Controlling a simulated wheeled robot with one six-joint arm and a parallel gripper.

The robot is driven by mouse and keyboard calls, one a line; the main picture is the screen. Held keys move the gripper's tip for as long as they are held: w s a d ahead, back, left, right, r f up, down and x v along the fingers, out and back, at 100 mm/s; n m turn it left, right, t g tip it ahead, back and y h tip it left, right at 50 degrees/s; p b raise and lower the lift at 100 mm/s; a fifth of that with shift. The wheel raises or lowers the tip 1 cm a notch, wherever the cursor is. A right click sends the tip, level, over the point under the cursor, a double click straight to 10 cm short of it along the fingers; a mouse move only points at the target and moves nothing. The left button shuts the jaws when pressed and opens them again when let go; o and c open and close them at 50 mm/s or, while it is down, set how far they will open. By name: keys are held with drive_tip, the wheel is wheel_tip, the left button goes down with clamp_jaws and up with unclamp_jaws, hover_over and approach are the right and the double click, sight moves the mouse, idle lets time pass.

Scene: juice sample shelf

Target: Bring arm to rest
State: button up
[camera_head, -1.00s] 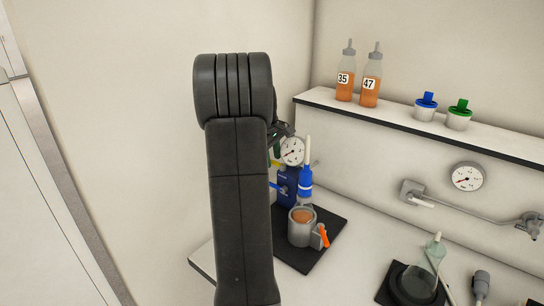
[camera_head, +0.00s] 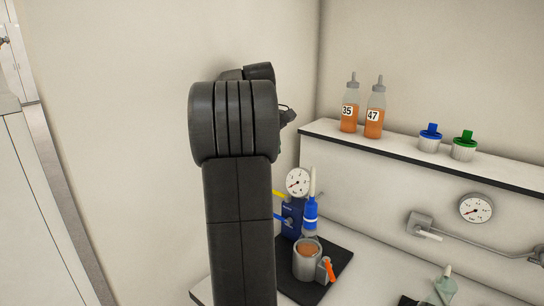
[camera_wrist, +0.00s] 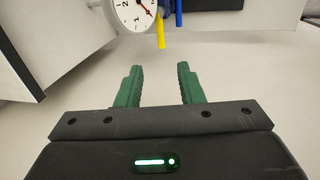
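My gripper (camera_wrist: 159,72) shows in the wrist view with two green fingers apart and nothing between them. The pale counter surface lies beyond the fingertips. In the head view my dark arm stands upright left of centre and hides the gripper's fingers.
On the shelf (camera_head: 400,148) stand orange bottles 35 (camera_head: 348,118) and 47 (camera_head: 374,122), a blue-topped cup (camera_head: 430,142) and a green-topped cup (camera_head: 464,151). Below are a dial gauge (camera_head: 298,182), also in the wrist view (camera_wrist: 130,12), and a metal cup (camera_head: 306,266) on a black mat (camera_head: 340,262).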

drive_tip(key=shift+f, duration=0.1)
drive_tip(key=f, duration=0.4)
drive_tip(key=w+d+f, duration=0.1)
drive_tip(key=f, duration=0.4)
drive_tip(key=w+d+f, duration=0.1)
drive_tip(key=f, duration=0.3)
drive_tip(key=shift+f, duration=0.25)
drive_tip(key=shift+d, duration=0.1)
drive_tip(key=shift+s, duration=0.1)
drive_tip(key=shift+r, duration=0.1)
